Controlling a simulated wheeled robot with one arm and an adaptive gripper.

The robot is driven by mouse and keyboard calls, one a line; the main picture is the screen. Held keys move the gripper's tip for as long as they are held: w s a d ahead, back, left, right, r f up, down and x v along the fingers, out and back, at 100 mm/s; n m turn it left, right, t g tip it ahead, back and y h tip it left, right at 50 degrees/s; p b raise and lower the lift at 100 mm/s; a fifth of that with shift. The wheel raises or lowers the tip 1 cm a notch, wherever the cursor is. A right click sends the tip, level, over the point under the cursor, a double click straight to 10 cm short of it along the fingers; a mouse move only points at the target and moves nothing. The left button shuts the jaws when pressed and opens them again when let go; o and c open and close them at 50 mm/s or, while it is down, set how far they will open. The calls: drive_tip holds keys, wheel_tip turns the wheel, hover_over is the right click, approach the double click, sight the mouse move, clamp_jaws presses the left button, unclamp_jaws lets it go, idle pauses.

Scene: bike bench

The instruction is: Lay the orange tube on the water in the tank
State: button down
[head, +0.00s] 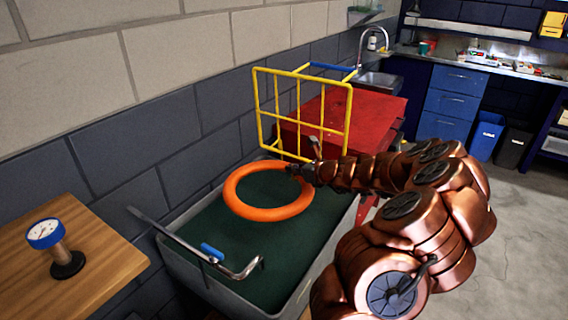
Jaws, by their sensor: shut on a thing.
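The orange tube (268,214) is a ring in the middle of the head view, over the far half of the tank. The tank (178,262) is a grey open box with dark green water (262,262) inside. My gripper (294,169) comes in from the right and is shut on the ring's far right edge. The ring looks roughly level. I cannot tell whether it touches the water or hangs just above it. My fingertips are small and partly hidden by the wrist.
A yellow wire rack (301,112) stands upright behind the tank beside a red surface (372,112). A bent metal bar with a blue grip (212,252) crosses the tank's near left. A wooden table (100,262) with a gauge (46,234) stands left. Open floor lies right.

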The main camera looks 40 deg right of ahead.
wheel_tip(320, 180, down, 13)
drive_tip(key=b, duration=1.2)
drive_tip(key=shift+s, duration=0.1)
drive_tip(key=c, duration=1.2)
unclamp_jaws()
drive_tip(key=shift+c, duration=0.2)
drive_tip(key=v, duration=1.2)
drive_tip(key=shift+r, duration=0.1)
